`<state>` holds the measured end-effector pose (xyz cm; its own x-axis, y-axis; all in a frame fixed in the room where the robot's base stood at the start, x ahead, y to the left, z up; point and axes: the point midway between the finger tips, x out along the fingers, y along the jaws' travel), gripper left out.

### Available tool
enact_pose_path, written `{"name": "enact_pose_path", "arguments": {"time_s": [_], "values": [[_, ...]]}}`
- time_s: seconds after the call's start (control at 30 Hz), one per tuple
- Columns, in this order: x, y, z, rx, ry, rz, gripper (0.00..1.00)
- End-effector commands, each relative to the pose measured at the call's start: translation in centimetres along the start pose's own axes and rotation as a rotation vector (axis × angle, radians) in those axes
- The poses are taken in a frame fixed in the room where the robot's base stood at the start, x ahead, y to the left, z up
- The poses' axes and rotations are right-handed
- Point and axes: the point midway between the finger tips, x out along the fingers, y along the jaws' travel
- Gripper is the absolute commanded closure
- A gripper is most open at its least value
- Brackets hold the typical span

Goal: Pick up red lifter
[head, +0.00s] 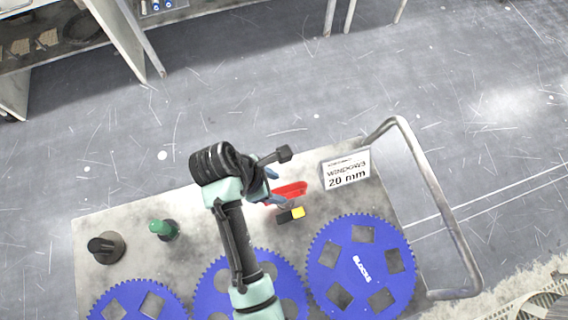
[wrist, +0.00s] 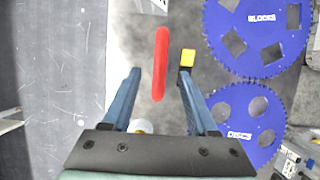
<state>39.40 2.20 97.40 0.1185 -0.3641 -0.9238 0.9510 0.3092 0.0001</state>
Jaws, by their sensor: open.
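The red lifter (head: 291,190) lies on the metal table top, just right of my gripper in the head view. In the wrist view the red lifter (wrist: 161,63) is a long, narrow red bar, lying ahead of and between the open fingers. My gripper (wrist: 158,76) is open and empty, with two blue fingers. In the head view my gripper (head: 270,188) is beside the lifter, with part of the lifter hidden behind it. Whether the fingers touch it cannot be told.
A black and yellow block (head: 291,215) sits close beside the lifter. Blue toothed platens (head: 320,245) lie along the near side. A white "WINDOWS 20 mm" sign (head: 346,170) stands right of the lifter. A green knob (head: 164,229) and a black knob (head: 106,247) are at left. A metal rail (head: 440,200) bounds the right.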

Motion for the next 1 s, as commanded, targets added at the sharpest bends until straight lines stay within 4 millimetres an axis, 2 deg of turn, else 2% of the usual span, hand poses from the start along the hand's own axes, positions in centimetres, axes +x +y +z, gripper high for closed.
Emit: {"name": "enact_pose_path", "arguments": {"time_s": [0.1,0.37,0.63,0.93,0.97,1.0], "values": [[1.8,0.0,0.0,0.001,0.0,-0.002,0.41],[3.7,-0.1,0.2,0.002,0.001,-0.003,0.41],[7.3,-0.2,0.4,0.001,0.001,-0.001,0.41],[7.9,-0.2,0.4,0.001,0.001,0.002,0.41],[7.9,-0.2,0.4,0.001,0.001,0.002,0.43],[7.9,-0.2,0.4,0.001,0.001,0.002,0.5]]}}
